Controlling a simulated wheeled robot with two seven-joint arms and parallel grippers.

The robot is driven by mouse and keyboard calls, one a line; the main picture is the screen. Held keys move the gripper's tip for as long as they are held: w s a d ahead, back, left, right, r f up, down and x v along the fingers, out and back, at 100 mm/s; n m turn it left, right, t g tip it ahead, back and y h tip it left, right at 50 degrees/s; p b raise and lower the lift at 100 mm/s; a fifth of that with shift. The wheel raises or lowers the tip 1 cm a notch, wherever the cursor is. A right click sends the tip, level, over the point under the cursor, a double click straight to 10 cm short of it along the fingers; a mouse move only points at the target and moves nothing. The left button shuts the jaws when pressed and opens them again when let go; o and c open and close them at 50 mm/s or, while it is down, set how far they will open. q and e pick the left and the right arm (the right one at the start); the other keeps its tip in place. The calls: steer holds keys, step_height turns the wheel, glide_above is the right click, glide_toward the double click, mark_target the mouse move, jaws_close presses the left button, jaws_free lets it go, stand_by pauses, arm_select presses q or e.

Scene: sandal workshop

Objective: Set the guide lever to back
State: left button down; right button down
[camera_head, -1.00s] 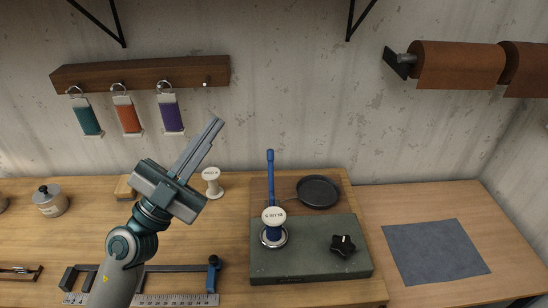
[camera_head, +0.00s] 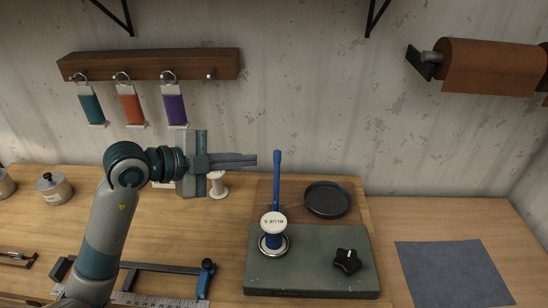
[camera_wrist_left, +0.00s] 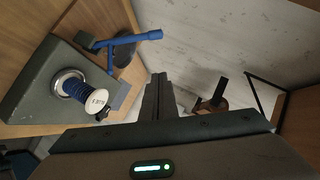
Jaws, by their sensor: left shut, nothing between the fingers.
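The guide lever appears to be the blue upright rod (camera_head: 277,178) at the back of the grey-green box (camera_head: 312,284). It stands nearly vertical in the head view, and its blue handle also shows in the left wrist view (camera_wrist_left: 140,38). My left gripper (camera_head: 255,159) is shut and empty, pointing right. Its fingertips are just left of the lever's top in the head view, with a small gap. In the left wrist view my fingers (camera_wrist_left: 159,77) are apart from the lever. The lever's foot is hidden behind the spool in the head view. My right gripper is not in view.
A blue-thread spool (camera_head: 273,220) and a black knob (camera_head: 346,260) are on the box. A round black dish (camera_head: 327,199) lies behind it. A white spool (camera_head: 217,186) stands below my left gripper. A grey sheet (camera_head: 455,273) lies at right. Tags hang from a wall rack (camera_head: 150,64).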

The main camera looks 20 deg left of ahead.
mark_target(280, 158)
arm_select(q)
steer(key=shift+d, duration=0.1)
steer(key=w+d+f+p, duration=0.3)
steer(key=w+f+p, duration=0.1)
steer(key=w, duration=0.5)
steer(key=shift+w+f+p, duration=0.35)
steer(key=shift+f, duration=0.45)
steer(key=shift+d, duration=0.1)
